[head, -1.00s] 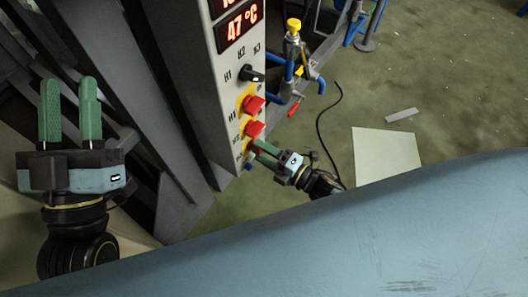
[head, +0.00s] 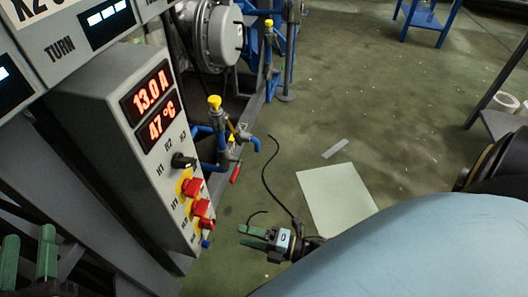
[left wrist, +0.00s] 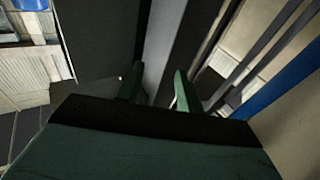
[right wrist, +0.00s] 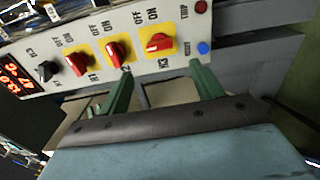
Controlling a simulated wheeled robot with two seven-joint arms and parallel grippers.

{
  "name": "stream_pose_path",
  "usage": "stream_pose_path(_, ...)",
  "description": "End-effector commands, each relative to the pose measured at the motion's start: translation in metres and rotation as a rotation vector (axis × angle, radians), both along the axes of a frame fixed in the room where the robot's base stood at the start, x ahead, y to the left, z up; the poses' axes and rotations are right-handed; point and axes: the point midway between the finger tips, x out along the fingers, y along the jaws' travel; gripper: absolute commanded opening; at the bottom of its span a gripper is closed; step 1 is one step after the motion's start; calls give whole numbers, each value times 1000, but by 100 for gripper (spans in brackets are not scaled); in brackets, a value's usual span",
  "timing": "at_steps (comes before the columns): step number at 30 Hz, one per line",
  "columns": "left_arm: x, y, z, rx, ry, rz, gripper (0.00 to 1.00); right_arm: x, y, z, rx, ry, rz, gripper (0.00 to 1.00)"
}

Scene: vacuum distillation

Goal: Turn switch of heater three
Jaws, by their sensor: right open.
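The heater three switch, a red knob on a yellow plate marked H3 (right wrist: 159,42), is at the right end of a row of red switches on the grey control panel (head: 118,103). Its handle lies nearly level in the right wrist view; the H1 switch (right wrist: 78,62) and H2 switch (right wrist: 118,52) look turned differently. My right gripper (right wrist: 163,88) is open and empty, its fingers below H3 in that view and apart from the panel. In the head view the right gripper (head: 244,236) is right of the panel's lower end. My left gripper (head: 28,257) is open and empty, at lower left.
A black knob (right wrist: 46,70) and a blue button (right wrist: 203,48) flank the switch row. The displays (head: 152,92) read 13.0 A and 47 °C. Blue pipes with a yellow-capped valve (head: 214,102) stand beside the panel. Floor right of my right gripper holds a pale sheet (head: 335,200).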

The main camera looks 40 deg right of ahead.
Motion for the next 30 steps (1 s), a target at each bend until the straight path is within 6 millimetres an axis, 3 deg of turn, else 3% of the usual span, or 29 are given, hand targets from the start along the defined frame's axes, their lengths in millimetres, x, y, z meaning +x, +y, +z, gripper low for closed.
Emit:
stream_pose_path(9,0,6,-30,54,177,13,36,-30,-24,0,-1,-1,0,65)
stream_pose_path(30,0,6,-33,58,191,12,36,-33,-25,0,0,0,0,65)
